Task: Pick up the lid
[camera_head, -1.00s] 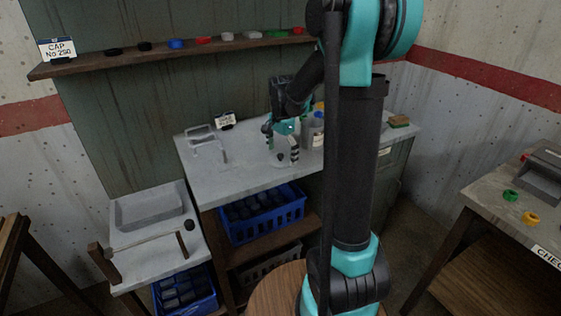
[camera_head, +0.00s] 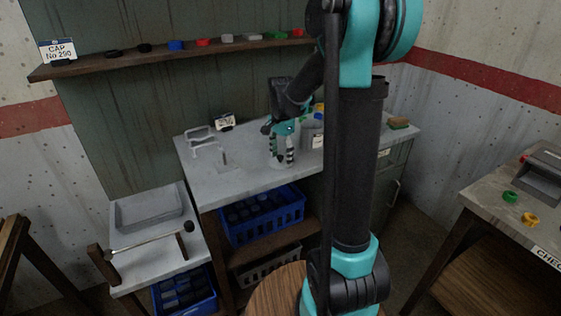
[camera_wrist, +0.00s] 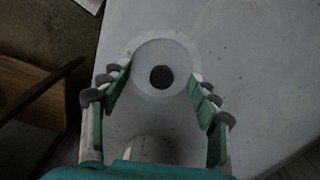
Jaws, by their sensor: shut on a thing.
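The lid is a pale, round disc with a dark knob at its centre; it lies on the grey worktop (camera_head: 235,180). In the wrist view the lid (camera_wrist: 161,48) sits straight ahead, its knob (camera_wrist: 161,77) between the two fingers. My gripper (camera_head: 282,157) is over the lid in the head view, pointing down, and hides much of it. In the wrist view my gripper (camera_wrist: 158,80) has a finger on each side of the lid's knob, shut on the lid. The exact contact is hard to see.
A grey container (camera_head: 313,130) stands just behind and right of my gripper. A pale metal frame (camera_head: 203,139) and a small sign (camera_head: 225,122) are to the left. A cap shelf (camera_head: 180,56) runs above. A blue crate (camera_head: 262,218) sits below the worktop.

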